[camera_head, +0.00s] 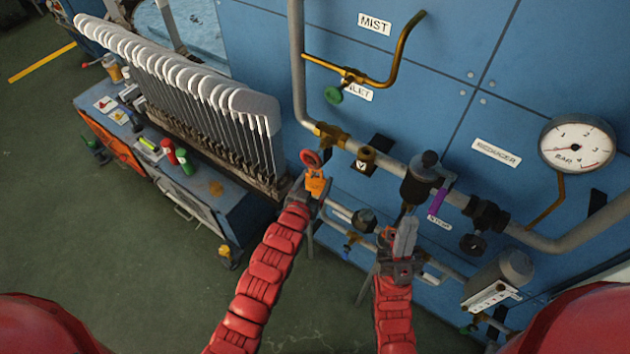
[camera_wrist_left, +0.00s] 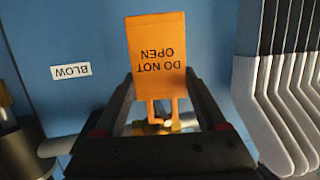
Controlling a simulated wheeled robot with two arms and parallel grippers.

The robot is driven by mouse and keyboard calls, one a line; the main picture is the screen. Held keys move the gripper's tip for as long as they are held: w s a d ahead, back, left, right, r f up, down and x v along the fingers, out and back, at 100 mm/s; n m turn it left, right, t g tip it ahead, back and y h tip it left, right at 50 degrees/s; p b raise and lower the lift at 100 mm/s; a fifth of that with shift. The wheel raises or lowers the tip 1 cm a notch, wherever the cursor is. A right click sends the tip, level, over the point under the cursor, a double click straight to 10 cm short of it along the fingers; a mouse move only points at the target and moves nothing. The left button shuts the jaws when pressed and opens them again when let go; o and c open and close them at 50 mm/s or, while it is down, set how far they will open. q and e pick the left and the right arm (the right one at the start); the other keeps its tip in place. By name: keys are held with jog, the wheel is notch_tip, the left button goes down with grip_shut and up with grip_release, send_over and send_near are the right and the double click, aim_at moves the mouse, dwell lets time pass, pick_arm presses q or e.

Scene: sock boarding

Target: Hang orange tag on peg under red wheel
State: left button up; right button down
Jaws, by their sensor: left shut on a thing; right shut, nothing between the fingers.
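The orange tag (camera_head: 316,183) is between the fingers of my left gripper (camera_head: 313,196), just below the red wheel (camera_head: 311,158) on the pipework. In the left wrist view the tag (camera_wrist_left: 158,50) reads "DO NOT OPEN" upside down, with two thin orange strands towards the palm. My left gripper (camera_wrist_left: 160,88) is shut on it. I cannot make out the peg; the tag and gripper cover the area under the wheel. My right gripper (camera_head: 405,230) is shut and empty, in front of the pipes below a dark valve (camera_head: 420,180).
A rack of grey-white sock boards (camera_head: 190,85) stands close left of my left gripper. A "BLOW" label (camera_wrist_left: 71,70) shows in the wrist view.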

pick_arm(q)
jog(key=o, duration=1.3)
jog(key=shift+s, duration=0.1)
jog(key=shift+b+v, duration=0.5)
jog(key=shift+v, duration=8.1)
